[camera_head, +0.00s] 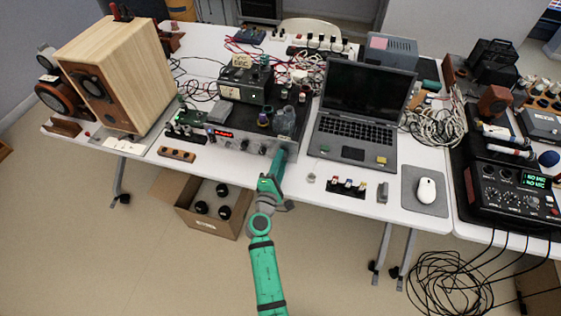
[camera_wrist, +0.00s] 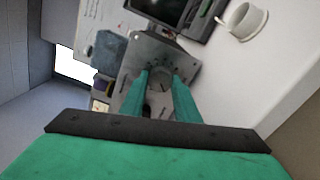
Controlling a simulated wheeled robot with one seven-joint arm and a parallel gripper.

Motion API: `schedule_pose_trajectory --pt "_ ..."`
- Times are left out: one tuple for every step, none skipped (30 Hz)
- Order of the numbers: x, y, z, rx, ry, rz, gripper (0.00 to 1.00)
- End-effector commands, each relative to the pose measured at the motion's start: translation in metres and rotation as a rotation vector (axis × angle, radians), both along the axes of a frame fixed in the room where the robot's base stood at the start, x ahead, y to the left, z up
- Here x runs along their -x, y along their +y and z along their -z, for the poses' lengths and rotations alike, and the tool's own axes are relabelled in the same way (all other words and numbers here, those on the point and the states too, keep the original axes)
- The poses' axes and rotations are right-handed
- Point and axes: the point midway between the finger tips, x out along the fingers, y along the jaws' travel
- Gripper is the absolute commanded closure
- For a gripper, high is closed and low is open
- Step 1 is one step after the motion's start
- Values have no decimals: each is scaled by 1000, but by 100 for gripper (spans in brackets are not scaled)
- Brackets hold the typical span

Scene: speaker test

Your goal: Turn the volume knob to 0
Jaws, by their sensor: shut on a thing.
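The grey amplifier (camera_head: 232,142) stands near the front edge of the white table, with a red lit display (camera_head: 222,134) and small knobs on its front panel. My green gripper (camera_head: 279,158) reaches the right end of that panel. In the wrist view, my two green fingers (camera_wrist: 161,80) point at the grey metal panel (camera_wrist: 155,50) and are shut on a rounded grey knob (camera_wrist: 160,77), which I take as the volume knob. In the head view my gripper hides this knob. Its pointer and scale marks are too small to read.
An open laptop (camera_head: 352,153) stands right of the amplifier. A wooden speaker (camera_head: 118,75) is at the left. A mouse (camera_head: 426,190) and a black mixer (camera_head: 510,192) are at the right. A cardboard box (camera_head: 210,228) is on the floor below the table.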

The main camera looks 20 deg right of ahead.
Motion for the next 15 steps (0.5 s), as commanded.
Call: schedule_pose_trajectory --pt "1 1 2 3 5 -1 94" --pt "1 1 2 4 6 -1 94" --pt "1 1 2 5 7 -1 94" --pt "0 1 2 5 7 -1 94" --pt "0 1 2 6 7 -1 94" --pt "0 1 2 6 7 -1 94" --pt "0 1 2 5 7 -1 94" --pt "0 1 2 5 7 -1 94" --pt "0 1 2 5 7 -1 94" --pt "0 1 2 5 7 -1 94" --pt "0 1 2 5 7 -1 94" --pt "0 1 2 5 7 -1 94" --pt "0 1 2 4 6 -1 69" --pt "0 1 2 4 6 -1 62" --pt "0 1 2 4 6 -1 52"
